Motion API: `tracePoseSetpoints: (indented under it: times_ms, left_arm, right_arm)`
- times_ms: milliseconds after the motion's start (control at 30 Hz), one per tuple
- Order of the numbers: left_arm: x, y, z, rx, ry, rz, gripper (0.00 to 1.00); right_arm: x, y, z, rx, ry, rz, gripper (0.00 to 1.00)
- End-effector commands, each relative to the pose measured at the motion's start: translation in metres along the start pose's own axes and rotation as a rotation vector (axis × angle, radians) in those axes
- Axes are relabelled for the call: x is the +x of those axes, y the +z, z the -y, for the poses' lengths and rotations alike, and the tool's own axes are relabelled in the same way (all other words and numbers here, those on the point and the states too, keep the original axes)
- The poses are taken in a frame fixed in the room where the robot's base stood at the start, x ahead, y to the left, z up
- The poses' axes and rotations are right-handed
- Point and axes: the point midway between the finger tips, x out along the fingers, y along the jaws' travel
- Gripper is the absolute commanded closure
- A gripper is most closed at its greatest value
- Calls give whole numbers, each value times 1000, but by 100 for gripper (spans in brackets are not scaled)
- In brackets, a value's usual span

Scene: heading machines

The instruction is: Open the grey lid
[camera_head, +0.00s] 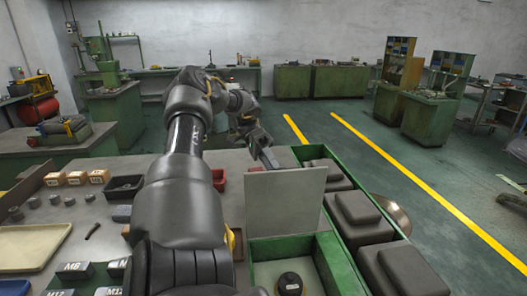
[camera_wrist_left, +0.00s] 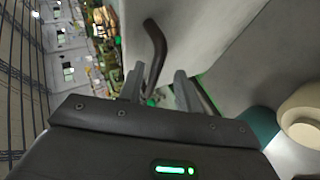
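The grey lid (camera_head: 285,202) stands about upright on the green box (camera_head: 282,248), showing its flat face in the head view. The open compartment below it holds a dark round knob-like part (camera_head: 290,284). My left arm reaches over the bench, and its gripper (camera_head: 266,156) is at the lid's upper left edge, on the far side. In the left wrist view the two fingers of my left gripper (camera_wrist_left: 160,88) are apart. A dark bent handle (camera_wrist_left: 155,45) extends between and beyond them, with a gap visible beside it. Contact with the handle cannot be told. My right gripper is out of view.
Dark grey stepped blocks (camera_head: 358,214) fill the green-walled section right of the lid. A beige tray (camera_head: 32,246), small wooden blocks (camera_head: 76,178) and a black bin (camera_head: 124,187) lie on the bench at left. Open floor with yellow lines lies beyond.

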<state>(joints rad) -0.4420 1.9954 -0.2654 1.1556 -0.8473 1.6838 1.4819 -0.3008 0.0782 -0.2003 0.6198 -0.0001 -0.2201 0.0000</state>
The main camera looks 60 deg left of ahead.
Motion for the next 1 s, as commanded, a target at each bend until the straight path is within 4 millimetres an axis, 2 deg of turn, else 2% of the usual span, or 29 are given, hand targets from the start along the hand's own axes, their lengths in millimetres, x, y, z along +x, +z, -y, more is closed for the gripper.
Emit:
tracePoseSetpoints:
  times_ms: [33, 267, 400, 600, 1000]
  left_arm:
    - [-9, 0, 4, -3, -9, 2, 66]
    - [-55, 1, 4, -2, -7, 0, 66]
    - [-74, -1, -2, 3, 2, -2, 66]
    - [-84, 0, 0, 0, -1, 0, 66]
    - [-85, 1, 1, -1, -1, 0, 66]
  right_arm:
    - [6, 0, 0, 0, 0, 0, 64]
    - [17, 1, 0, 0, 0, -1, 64]
    - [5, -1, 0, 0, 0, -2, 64]
    - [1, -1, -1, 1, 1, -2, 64]
    - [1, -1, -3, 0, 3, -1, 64]
